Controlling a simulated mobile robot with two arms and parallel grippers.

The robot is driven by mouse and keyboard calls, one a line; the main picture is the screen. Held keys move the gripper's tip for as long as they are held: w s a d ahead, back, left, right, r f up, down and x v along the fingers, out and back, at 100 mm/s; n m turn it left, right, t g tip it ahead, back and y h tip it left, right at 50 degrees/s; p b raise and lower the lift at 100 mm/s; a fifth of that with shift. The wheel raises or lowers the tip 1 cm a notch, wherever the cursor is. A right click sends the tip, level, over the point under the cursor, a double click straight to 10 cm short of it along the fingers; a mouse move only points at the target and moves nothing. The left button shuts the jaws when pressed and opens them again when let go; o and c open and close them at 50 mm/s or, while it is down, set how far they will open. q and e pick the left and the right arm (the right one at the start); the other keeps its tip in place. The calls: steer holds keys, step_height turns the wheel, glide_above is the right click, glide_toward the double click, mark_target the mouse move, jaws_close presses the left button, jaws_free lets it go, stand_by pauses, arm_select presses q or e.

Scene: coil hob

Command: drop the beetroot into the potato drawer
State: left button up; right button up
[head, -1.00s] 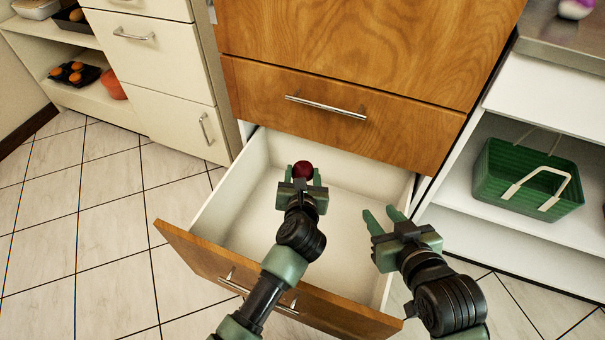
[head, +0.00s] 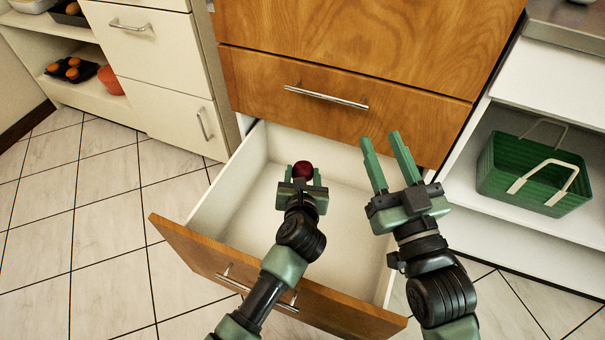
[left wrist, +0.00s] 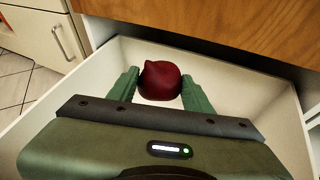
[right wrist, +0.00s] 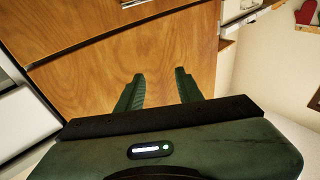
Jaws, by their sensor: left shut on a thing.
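The beetroot (head: 302,169) is dark red and round. My left gripper (head: 302,178) is shut on it, over the open drawer (head: 255,205); how high above the drawer floor I cannot tell. The left wrist view shows the beetroot (left wrist: 160,80) between the two green fingers, with the drawer's white walls around. The drawer has a wooden front and a white inside, and looks empty. My right gripper (head: 388,160) is open and empty, above the drawer's right side. The right wrist view shows its fingers apart (right wrist: 158,92) before a wooden front.
A closed wooden drawer front (head: 345,110) with a metal handle is above the open drawer. A green basket (head: 530,180) stands on a white shelf at the right. Pale cabinets (head: 165,80) and a shelf with an orange bowl (head: 108,80) are at the left. The tiled floor is clear at left.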

steer(key=shift+s+r+t, duration=0.1)
steer(key=shift+r+t, duration=0.2)
steer(key=shift+r, duration=0.2)
arm_select(q)
steer(key=o, duration=1.5)
steer(key=shift+f, duration=0.1)
steer(key=shift+s, duration=0.3)
steer(key=shift+p+v, duration=1.25)
steer(key=shift+v, duration=2.35)
arm_select(e)
step_height(320, 180, down, 12)
steer(key=s+d+g+h, duration=0.1)
steer(key=d+g+h, duration=0.1)
steer(key=g, duration=0.5)
steer(key=shift+s+r, duration=0.15)
steer(key=shift+s, duration=0.05)
